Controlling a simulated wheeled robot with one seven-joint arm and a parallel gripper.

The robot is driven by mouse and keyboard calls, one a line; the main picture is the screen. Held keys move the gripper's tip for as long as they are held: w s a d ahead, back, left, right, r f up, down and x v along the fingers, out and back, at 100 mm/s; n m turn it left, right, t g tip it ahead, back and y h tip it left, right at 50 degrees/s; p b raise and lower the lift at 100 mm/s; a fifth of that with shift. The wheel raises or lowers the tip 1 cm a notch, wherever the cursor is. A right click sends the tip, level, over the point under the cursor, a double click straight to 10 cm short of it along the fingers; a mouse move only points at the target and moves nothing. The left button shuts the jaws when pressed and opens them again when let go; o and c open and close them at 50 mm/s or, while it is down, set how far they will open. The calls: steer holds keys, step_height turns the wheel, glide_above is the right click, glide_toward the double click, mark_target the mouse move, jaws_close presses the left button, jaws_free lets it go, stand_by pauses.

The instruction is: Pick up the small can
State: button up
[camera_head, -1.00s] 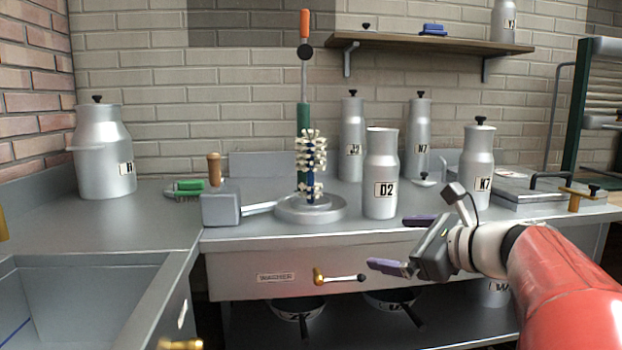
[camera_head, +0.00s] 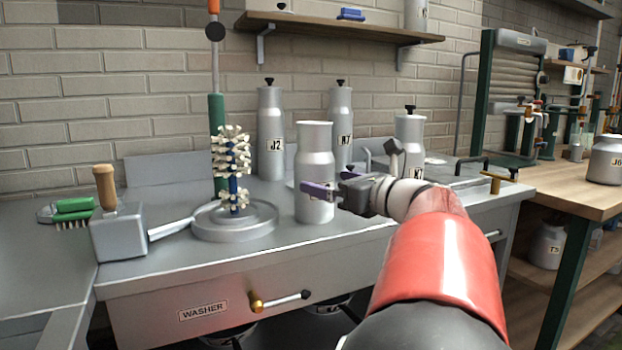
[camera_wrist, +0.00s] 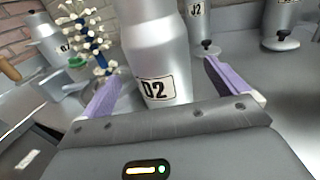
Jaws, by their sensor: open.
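A silver can (camera_head: 314,150) without a lid stands upright near the front of the steel counter. Its D2 label shows in the wrist view, where the can (camera_wrist: 155,60) rises between my two purple fingers. My gripper (camera_wrist: 163,72) is open, with one finger on each side of the D2 can and a gap visible on both sides. In the head view my gripper (camera_head: 318,190) is level with the can's lower half, and one finger crosses in front of its label. The other finger is mostly hidden there.
Lidded cans J2 (camera_head: 271,135) and N7 (camera_head: 340,125) stand behind, and another lidded can (camera_head: 409,140) stands right, behind my wrist. A bristled brush stand (camera_head: 233,222) is close left. A grey block with a wooden handle (camera_head: 118,232) sits farther left.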

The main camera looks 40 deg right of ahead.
steer(key=w, duration=0.4)
steer(key=shift+w+a+f, duration=0.15)
steer(key=shift+w+a, duration=0.1)
steer(key=shift+w, duration=0.15)
steer(key=c, duration=1.2)
steer(key=shift+o, duration=0.2)
step_height(320, 180, up, 20)
steer(key=p, duration=0.5)
